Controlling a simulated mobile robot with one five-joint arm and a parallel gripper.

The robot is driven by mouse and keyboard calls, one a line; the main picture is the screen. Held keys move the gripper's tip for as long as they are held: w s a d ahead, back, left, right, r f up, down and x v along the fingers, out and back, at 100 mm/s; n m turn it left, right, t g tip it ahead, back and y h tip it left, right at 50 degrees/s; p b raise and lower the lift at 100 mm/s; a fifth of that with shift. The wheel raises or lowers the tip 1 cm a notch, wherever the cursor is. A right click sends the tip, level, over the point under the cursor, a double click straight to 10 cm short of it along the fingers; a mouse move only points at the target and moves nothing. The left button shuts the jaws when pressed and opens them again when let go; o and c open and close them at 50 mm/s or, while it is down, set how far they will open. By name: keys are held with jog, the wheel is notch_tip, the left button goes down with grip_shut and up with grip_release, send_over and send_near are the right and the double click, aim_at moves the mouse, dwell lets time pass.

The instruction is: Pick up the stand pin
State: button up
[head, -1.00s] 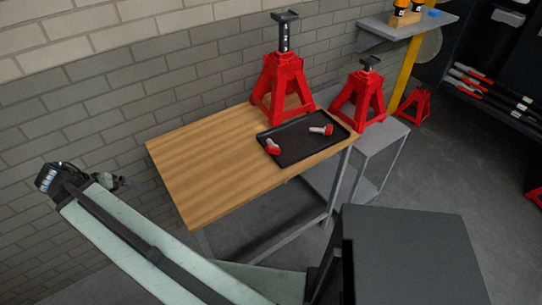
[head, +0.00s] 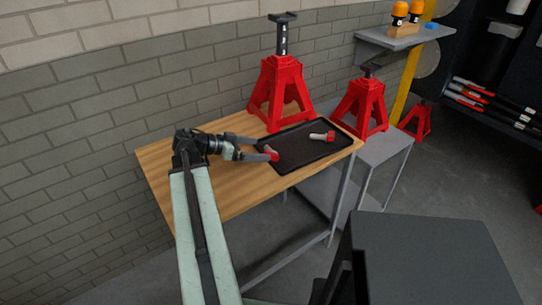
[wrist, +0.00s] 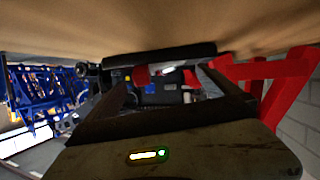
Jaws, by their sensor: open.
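Two pins with red heads and pale shafts lie on a black tray (head: 297,160). The left pin (head: 271,153) is at the tray's left end, partly hidden by my gripper (head: 264,147). The right pin (head: 322,136) lies clear of the gripper, near the tray's right side. My gripper is open, low over the table, with its fingers around or just above the left pin; I cannot tell if they touch it. In the wrist view, a red and pale piece (wrist: 142,76), likely the left pin, shows between the dark fingers (wrist: 168,88).
A tall red jack stand (head: 281,92) stands behind the tray on the wooden table (head: 160,165). A smaller red jack stand (head: 362,104) stands to its right on a grey stand (head: 385,147). A brick wall is behind. The table's left part is bare.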

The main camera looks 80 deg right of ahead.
jog(key=b+x, duration=0.2)
jog(key=x, duration=0.3)
jog(key=shift+s+f, duration=0.1)
jog(key=c, duration=1.8)
notch_tip(320, 180, up, 11)
jog(key=p, duration=1)
jog(key=shift+f, duration=0.4)
